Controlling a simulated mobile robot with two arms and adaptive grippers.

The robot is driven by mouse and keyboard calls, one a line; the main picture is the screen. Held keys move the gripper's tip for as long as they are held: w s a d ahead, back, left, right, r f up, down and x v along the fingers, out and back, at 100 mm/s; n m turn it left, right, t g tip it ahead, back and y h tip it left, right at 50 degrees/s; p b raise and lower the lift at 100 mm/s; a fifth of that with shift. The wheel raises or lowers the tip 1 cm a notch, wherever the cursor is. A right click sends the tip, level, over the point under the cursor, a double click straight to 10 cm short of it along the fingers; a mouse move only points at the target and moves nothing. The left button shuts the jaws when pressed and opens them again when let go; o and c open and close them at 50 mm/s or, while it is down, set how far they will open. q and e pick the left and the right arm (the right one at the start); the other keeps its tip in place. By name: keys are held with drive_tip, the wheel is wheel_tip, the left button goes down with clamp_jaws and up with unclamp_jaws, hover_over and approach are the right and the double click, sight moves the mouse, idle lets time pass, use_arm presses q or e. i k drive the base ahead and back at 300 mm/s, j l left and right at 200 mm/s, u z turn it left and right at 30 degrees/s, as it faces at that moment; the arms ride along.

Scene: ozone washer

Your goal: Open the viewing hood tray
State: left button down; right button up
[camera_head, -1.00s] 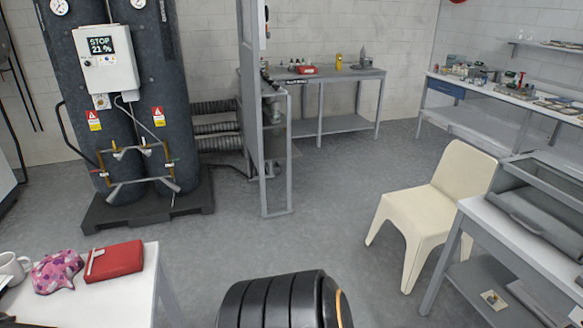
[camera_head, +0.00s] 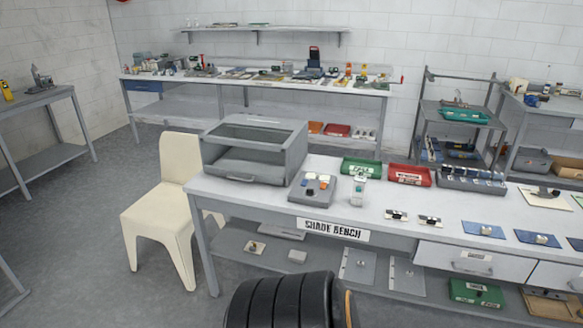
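The grey viewing hood (camera_head: 296,152) stands on the left end of the bench labelled "SHADE BENCH". It is a box with a frame-like opening or pane on its sloped upper front. Its tray (camera_head: 252,167) shows low at the front, with a small handle (camera_head: 240,178) on its front edge. How far the tray is out I cannot tell from here. Neither of my grippers is in view; a black ribbed part of my own body shows at the bottom middle.
A cream chair (camera_head: 158,205) stands left of the bench (camera_head: 370,195), close to its end. A grey board with small samples (camera_head: 313,188), a green tray (camera_head: 361,167) and a red tray (camera_head: 410,176) lie right of the hood.

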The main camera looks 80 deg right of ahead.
sight(245, 164)
drive_tip(key=j+z, duration=0.2)
drive_tip(key=z, duration=2.3)
drive_tip(key=i+j+z, duration=0.1)
drive_tip(key=z, duration=0.25)
drive_tip(key=i+j+z, duration=0.2)
drive_tip(key=z, duration=0.15)
drive_tip(key=i+j+z, duration=0.15)
drive_tip(key=z, duration=0.15)
